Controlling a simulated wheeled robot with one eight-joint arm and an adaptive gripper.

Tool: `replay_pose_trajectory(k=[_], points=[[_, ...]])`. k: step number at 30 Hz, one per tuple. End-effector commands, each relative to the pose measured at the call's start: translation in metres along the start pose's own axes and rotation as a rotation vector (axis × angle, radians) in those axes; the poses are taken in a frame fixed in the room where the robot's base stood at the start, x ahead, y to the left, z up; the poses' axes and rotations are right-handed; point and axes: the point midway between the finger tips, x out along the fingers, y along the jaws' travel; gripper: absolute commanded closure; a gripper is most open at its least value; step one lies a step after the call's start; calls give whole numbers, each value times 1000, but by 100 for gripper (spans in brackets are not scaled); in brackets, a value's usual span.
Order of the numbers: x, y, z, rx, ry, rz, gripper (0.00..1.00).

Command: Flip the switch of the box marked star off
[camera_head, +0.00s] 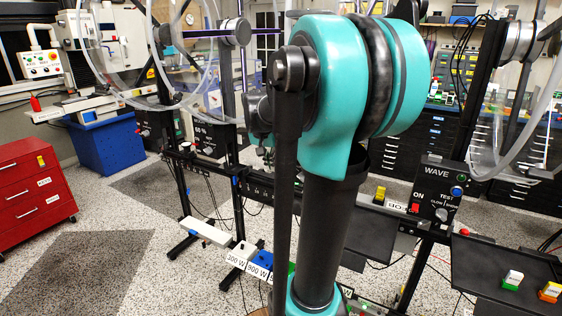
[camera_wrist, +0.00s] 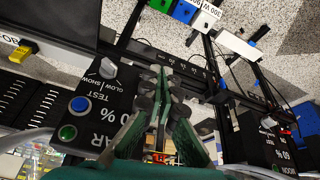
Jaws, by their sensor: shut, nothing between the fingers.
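The dark box whose partly hidden name ends in "AR" (camera_wrist: 98,118), fitting "STAR", shows upside down left of centre in the wrist view. It has a green button (camera_wrist: 67,132), a blue button (camera_wrist: 79,104) and a grey knob (camera_wrist: 108,68). My gripper (camera_wrist: 161,74) is shut and empty, over the right part of this box's face. Its fingers cover that area, so I cannot see the switch or tell its position or any contact. In the head view my arm hides the gripper and probably this box.
A box marked MOON (camera_wrist: 275,145) stands right in the wrist view. A box marked WAVE (camera_head: 436,195) with a red ON switch (camera_head: 415,208) stands right in the head view. Black posts, cables and clear acrylic wheels (camera_head: 130,40) crowd the arm. Open floor (camera_head: 130,215) lies left.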

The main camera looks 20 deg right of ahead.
Motion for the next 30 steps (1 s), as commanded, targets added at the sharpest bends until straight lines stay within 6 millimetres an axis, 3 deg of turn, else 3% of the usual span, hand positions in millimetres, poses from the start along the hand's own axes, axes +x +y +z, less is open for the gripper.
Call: replay_pose_trajectory(k=[1,3,9,23,30], points=[[-8,0,-22,48,5,19,100],[-18,0,-43,103,12,40,100],[-31,2,-72,184,25,69,100],[-30,3,-75,195,27,73,100],[-1,5,-76,194,26,73,100]])
